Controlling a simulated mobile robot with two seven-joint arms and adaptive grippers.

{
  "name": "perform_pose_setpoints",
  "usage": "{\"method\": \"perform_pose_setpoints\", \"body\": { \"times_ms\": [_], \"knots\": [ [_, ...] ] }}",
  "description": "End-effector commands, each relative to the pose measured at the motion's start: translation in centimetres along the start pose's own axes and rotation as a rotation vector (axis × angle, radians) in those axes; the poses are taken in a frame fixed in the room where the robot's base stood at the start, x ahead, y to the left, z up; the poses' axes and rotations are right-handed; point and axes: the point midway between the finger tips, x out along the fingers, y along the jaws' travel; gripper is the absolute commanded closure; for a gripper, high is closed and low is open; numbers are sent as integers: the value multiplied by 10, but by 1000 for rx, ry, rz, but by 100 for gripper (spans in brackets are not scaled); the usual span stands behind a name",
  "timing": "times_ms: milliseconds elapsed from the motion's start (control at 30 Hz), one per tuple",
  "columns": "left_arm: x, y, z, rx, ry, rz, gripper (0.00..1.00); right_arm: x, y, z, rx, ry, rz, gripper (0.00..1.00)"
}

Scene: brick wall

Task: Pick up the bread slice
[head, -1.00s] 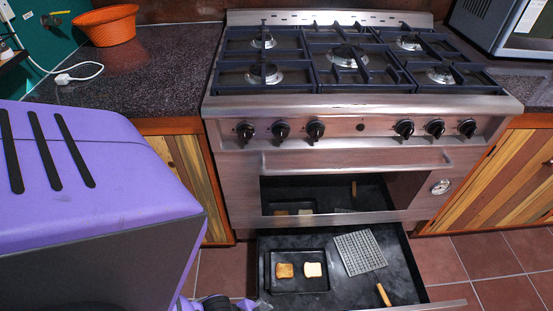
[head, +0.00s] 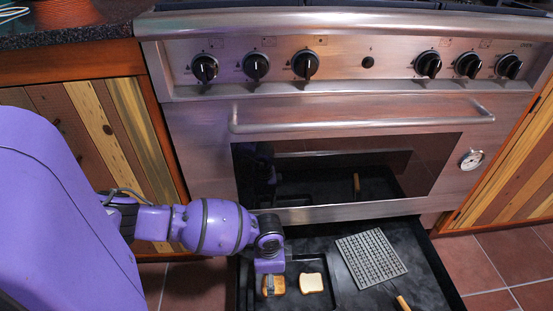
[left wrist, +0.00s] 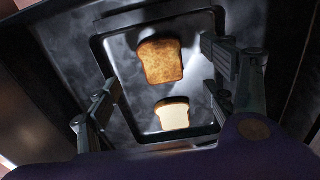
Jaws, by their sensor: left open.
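Two bread slices lie flat on a dark tray (head: 333,297) inside the open drawer. The browned slice (head: 278,288) is at the left and is partly hidden by my left gripper (head: 271,282). The pale slice (head: 311,284) lies just right of it. In the left wrist view, the browned slice (left wrist: 160,61) is above the pale slice (left wrist: 173,115). The fingers of my left gripper (left wrist: 160,85) are spread wide to either side of them, holding nothing. Whether they touch the tray cannot be told. My right gripper is out of view.
The drawer (head: 435,277) stands pulled out below the oven (head: 346,165). A wire grill (head: 371,258) with a wooden handle (head: 402,303) lies right of the tray. The oven bar handle (head: 362,118) juts out above. Tiled floor (head: 505,265) shows at the right.

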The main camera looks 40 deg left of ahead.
Motion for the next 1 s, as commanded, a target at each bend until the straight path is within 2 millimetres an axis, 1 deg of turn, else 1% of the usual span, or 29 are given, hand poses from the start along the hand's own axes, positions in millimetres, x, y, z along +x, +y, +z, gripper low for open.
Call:
{"method": "perform_pose_setpoints", "body": {
  "times_ms": [33, 267, 433, 500, 567, 700, 800, 1000],
  "knots": [
    [9, 1, 1, 0, -2, 3, 24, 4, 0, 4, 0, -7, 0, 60],
    [28, 1, 1, 0, -1, 2, 24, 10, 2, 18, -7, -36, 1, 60],
    [53, 0, 1, 0, -2, 3, 24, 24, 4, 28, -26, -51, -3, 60],
    [63, 0, 1, 0, -1, 3, 24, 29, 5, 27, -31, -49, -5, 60],
    [68, 0, 0, 0, 1, 2, 24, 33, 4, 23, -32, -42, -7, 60],
    [68, 0, 0, 0, 2, 0, 24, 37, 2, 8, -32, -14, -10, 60],
    [68, 0, 0, 0, 2, 0, 24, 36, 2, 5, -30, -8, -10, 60],
    [68, 0, 0, 0, 2, 0, 50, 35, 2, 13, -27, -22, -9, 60]
  ]
}}
